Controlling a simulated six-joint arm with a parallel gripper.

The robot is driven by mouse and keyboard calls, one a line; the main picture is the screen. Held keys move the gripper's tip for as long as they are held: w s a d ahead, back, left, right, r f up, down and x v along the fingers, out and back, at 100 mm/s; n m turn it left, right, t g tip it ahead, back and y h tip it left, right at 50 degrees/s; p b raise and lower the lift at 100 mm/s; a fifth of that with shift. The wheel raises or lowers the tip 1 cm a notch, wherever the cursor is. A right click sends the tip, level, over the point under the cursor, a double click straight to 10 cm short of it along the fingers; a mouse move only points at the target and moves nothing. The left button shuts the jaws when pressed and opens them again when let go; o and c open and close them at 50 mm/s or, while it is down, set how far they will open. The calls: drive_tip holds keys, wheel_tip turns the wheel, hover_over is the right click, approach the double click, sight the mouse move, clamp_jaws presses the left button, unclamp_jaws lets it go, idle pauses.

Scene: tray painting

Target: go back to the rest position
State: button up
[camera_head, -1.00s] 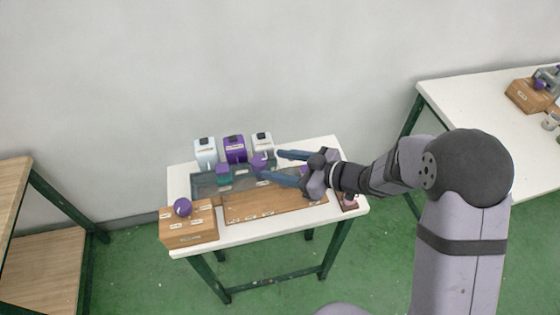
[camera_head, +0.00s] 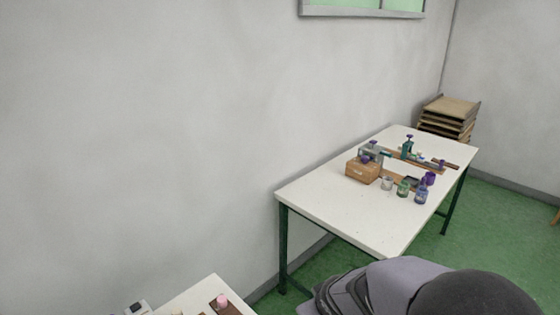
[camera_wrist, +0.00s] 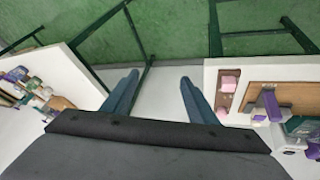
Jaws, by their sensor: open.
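My gripper (camera_wrist: 155,97) shows in the wrist view with its two blue fingers spread apart and nothing between them. Between and beyond the fingers are pale floor or wall and green floor. In the head view the gripper itself is out of sight; only part of my arm shows at the bottom right. The white table with the painting things (camera_wrist: 211,85) is to the right of the fingers in the wrist view. Only its corner (camera_head: 205,288) shows at the bottom left of the head view.
A second white table (camera_head: 330,210) stands by the wall, bearing a wooden box (camera_head: 363,170), several jars (camera_head: 403,188) and a brown board. Stacked wooden trays (camera_head: 450,112) are behind it. A pink-topped object (camera_head: 222,300) sits on the near table's corner. Green floor lies between the tables.

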drive_tip(key=s+d+m+g, duration=0.2)
drive_tip(key=s, duration=0.6)
drive_tip(key=s+d+m+g, duration=0.3)
drive_tip(key=s, duration=0.6)
drive_tip(key=shift+s+g, duration=0.25)
drive_tip(key=shift+g, duration=0.05)
